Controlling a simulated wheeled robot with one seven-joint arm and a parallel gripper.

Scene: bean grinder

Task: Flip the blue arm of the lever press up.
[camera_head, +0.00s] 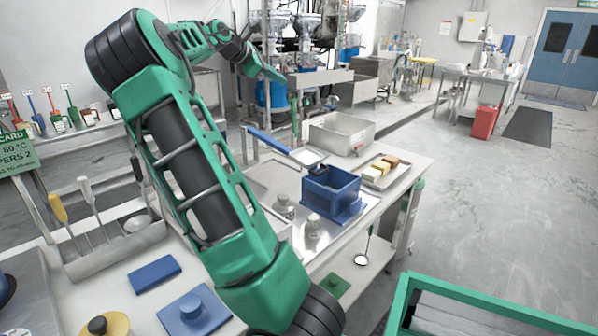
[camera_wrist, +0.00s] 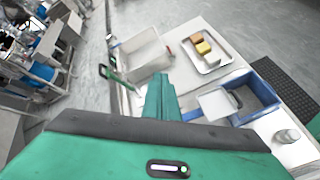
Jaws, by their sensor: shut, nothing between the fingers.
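The lever press is a blue open-topped box (camera_head: 330,190) on the bench, with a blue arm (camera_head: 268,140) that reaches out to the left, slightly raised at its far end. A pale plate (camera_head: 308,156) sits near the box end of the arm. In the wrist view the blue box (camera_wrist: 252,97) and pale plate (camera_wrist: 216,103) are at the right, and part of the blue arm (camera_wrist: 193,114) shows just beside my fingers. My gripper (camera_head: 273,76) is shut and empty, and appears above the arm's outer end. It fills the lower wrist view (camera_wrist: 160,80); contact cannot be told.
A metal bin (camera_head: 340,133) and a tray with several coloured blocks (camera_head: 383,171) stand behind the press. Metal weights (camera_head: 284,206) stand in front of it. A green frame (camera_head: 470,300) is at lower right.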

